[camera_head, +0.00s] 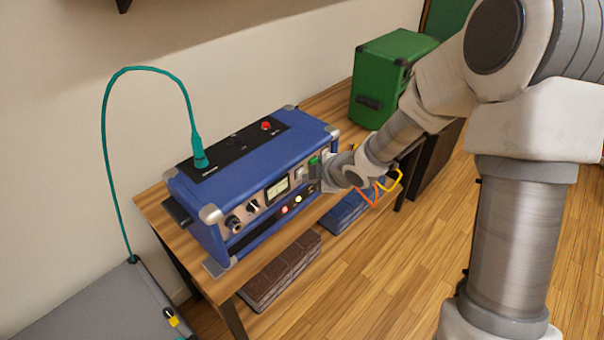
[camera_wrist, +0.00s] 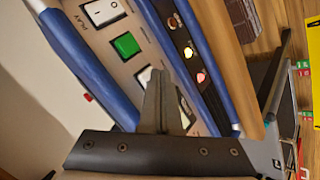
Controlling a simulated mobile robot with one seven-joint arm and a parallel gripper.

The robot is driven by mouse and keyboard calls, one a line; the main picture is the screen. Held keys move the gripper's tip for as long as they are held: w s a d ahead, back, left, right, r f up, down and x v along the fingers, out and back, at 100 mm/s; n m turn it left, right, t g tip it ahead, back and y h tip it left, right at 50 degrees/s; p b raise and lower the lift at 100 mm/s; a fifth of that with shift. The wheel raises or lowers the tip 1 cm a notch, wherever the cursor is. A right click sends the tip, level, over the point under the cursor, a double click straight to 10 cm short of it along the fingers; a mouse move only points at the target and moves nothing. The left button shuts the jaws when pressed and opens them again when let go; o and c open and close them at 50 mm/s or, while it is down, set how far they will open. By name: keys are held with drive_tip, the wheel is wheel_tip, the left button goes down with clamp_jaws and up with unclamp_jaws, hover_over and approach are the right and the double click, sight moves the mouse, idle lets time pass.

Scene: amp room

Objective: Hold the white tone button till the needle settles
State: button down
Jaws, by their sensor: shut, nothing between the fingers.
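The blue amp (camera_head: 245,160) stands on a wooden bench, its front panel facing right. Its small needle meter (camera_head: 277,190) has a pale face; the needle is too small to read. My gripper (camera_head: 322,174) is at the right part of that panel. In the wrist view my gripper (camera_wrist: 160,76) is shut and empty, its fingertips over or against a white button (camera_wrist: 144,77), which they partly hide. I cannot tell whether the button is pressed, and its label is hidden. A green button (camera_wrist: 125,45) sits beside it, then a white rocker switch (camera_wrist: 103,12) marked PLAY.
A green case (camera_head: 390,75) stands behind my arm on the bench (camera_head: 330,103). Small lamps (camera_wrist: 188,52) line the lower panel.

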drive_tip(key=shift+s+d, duration=0.4)
drive_tip(key=shift+d, duration=0.1)
drive_tip(key=shift+d, duration=0.1)
drive_tip(key=s+d, duration=0.1)
drive_tip(key=d, duration=0.1)
drive_tip(key=s+d, duration=0.1)
drive_tip(key=s, duration=0.1)
drive_tip(key=shift+d+p, duration=0.35)
drive_tip(key=shift+d, duration=0.05)
drive_tip(key=shift+r, duration=0.1)
drive_tip(key=s+d+r+m+t+h+p, duration=0.1)
drive_tip(key=s+d+r+m+h, duration=0.2)
drive_tip(key=d+r+m, duration=0.35)
drive_tip(key=s+d+r+m+h+p, duration=0.1)
drive_tip(key=s+d+r+m+h, duration=0.25)
drive_tip(key=d+r, duration=0.5)
drive_tip(key=s+a+r+m+g+p, duration=0.1)
drive_tip(key=s+r+m, duration=0.4)
drive_tip(key=s, duration=0.3)
drive_tip(key=s+a+r+m+g+p, duration=0.1)
drive_tip(key=s+r+m, duration=0.4)
drive_tip(key=s, duration=0.4)
drive_tip(key=shift+r+y, duration=0.2)
drive_tip(key=shift+y, duration=0.15)
